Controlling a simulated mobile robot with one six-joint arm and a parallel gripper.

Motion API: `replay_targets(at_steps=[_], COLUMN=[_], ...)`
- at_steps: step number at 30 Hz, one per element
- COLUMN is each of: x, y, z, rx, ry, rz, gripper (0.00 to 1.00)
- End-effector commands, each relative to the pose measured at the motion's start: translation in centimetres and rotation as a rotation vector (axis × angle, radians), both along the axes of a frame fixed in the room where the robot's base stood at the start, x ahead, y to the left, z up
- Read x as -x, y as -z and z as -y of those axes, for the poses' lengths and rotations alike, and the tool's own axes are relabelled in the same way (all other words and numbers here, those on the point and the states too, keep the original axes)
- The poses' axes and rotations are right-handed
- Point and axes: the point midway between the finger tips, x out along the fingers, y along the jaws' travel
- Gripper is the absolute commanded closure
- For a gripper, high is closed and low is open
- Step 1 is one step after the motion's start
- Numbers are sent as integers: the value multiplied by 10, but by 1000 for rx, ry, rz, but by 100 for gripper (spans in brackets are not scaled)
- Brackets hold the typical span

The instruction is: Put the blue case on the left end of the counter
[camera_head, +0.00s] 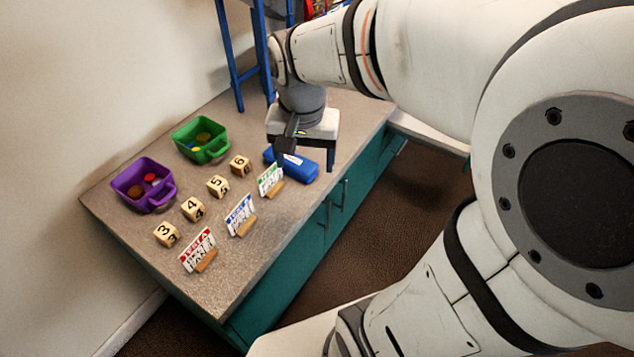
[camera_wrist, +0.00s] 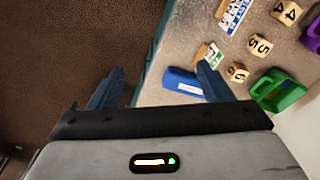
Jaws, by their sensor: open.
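The blue case (camera_head: 299,168) lies flat on the speckled counter (camera_head: 225,287), near the front edge and beside the green-headed card. It also shows in the wrist view (camera_wrist: 182,83), to the left of the right finger, which overlaps its end. My gripper (camera_head: 309,154) is open and empty, with its fingers wide apart. In the head view it is above and behind the case, and one dark finger hides part of it. In the wrist view my gripper (camera_wrist: 160,75) has its left finger over the brown floor. The counter's left end is bare beyond the cards.
Wooden number blocks (camera_head: 217,187) stand in a row. Cards in wooden holders (camera_head: 240,215) stand along the front. A purple bin (camera_head: 145,187) and a green bin (camera_head: 201,140) hold small items near the wall. A blue frame (camera_head: 231,60) rises at the back.

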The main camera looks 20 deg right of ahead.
Motion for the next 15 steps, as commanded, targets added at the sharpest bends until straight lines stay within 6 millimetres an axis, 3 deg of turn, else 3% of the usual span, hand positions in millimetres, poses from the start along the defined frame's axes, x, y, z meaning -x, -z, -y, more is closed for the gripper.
replay_targets(at_steps=[1, 6, 15], x=[18, 53, 66], y=[3, 15, 21], z=[1, 1, 4], rx=[2, 19, 33], ry=[-101, -377, -494], rz=[24, 72, 92], gripper=[28, 28, 28])
